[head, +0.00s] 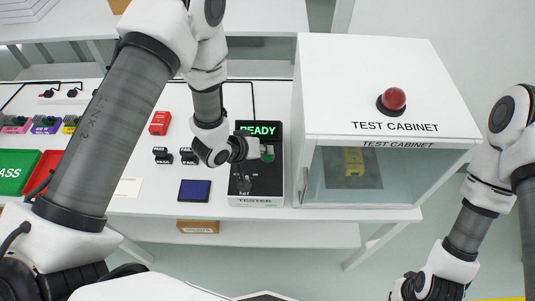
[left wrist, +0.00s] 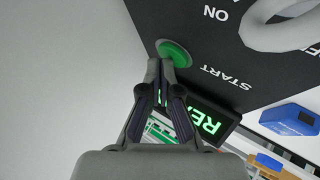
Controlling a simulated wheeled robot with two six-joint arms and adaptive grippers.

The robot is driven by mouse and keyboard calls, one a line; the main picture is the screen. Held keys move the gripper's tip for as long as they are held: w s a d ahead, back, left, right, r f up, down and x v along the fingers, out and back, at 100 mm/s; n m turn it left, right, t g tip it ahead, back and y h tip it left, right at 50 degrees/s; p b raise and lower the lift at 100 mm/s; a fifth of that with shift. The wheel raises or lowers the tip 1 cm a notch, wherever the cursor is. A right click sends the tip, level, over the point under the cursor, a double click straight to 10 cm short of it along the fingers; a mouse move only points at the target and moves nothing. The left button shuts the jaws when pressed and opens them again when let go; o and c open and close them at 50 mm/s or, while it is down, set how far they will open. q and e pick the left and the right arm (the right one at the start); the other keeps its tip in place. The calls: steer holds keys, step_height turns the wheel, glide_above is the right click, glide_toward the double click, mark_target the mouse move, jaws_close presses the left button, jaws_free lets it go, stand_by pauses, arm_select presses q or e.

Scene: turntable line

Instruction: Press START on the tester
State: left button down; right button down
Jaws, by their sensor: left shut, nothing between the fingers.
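The tester (head: 255,201) is a dark-topped box on the bench, and its screen (head: 260,129) reads READY in green. My left gripper (head: 268,151) is over the upper right of the tester's panel. In the left wrist view, the green START button (left wrist: 175,53) lies just past the shut, empty fingertips (left wrist: 160,66). The tips overlap the button's near edge in that picture; I cannot tell whether they touch it. In the head view the gripper mostly hides the button. My right gripper (head: 417,287) is low at the right, dark and partly cut off, its fingers unclear.
The test cabinet (head: 345,85) with a red dome lamp (head: 393,99) stands close to the tester's right. A yellow part (head: 353,161) sits inside it. Left of the tester are a blue-screened device (head: 195,190), small black switches and a red box (head: 160,123).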

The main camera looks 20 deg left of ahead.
mark_target(266, 156)
arm_select(q)
steer(key=shift+f, duration=0.2)
stand_by(0.4)
steer(key=shift+r+p, duration=0.65)
steer(key=shift+r, duration=0.2)
step_height(266, 156, up, 5)
steer(key=p, duration=0.4)
stand_by(0.6)
